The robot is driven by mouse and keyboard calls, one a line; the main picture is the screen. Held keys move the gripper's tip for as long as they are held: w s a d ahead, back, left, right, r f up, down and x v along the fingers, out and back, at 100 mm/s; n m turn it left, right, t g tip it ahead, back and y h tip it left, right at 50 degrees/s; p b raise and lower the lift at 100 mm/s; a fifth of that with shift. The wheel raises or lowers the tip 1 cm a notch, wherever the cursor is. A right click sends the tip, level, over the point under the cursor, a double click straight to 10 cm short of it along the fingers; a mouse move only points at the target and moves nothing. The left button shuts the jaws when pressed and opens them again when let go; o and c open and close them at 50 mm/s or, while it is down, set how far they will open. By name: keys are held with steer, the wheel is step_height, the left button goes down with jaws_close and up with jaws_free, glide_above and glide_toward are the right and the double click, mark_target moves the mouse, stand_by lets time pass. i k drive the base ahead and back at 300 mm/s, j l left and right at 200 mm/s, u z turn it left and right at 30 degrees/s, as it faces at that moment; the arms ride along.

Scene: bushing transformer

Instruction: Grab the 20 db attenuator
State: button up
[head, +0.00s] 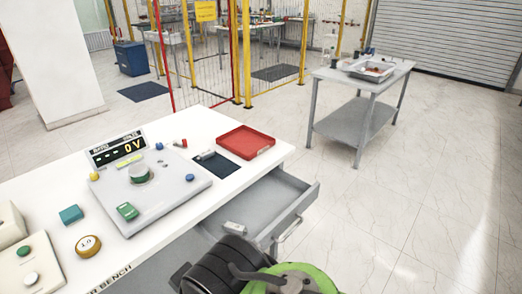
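No part in the head view can be read as the 20 db attenuator; labels are too small. Small candidates lie on the white bench (205,125): a red and dark piece (180,143), a teal block (71,214) and a round orange-rimmed piece (88,245). A small pale block (235,228) lies in the open grey drawer (265,205) under the bench's right end. Black and green parts of my own body show at the bottom edge, in front of the drawer. I see no gripper fingertips.
A grey test unit (188,193) with a 0 V display (132,146) stands on the bench. A red tray (246,142) and a dark mat (217,166) lie at its right end. Another table (328,76) with a tray stands at the back right. The floor between is clear.

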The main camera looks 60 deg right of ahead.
mark_target(203, 156)
steer(key=z, duration=1.2)
steer(key=i+j+u, duration=0.4)
steer(key=i+u, duration=0.45)
steer(key=i, duration=0.1)
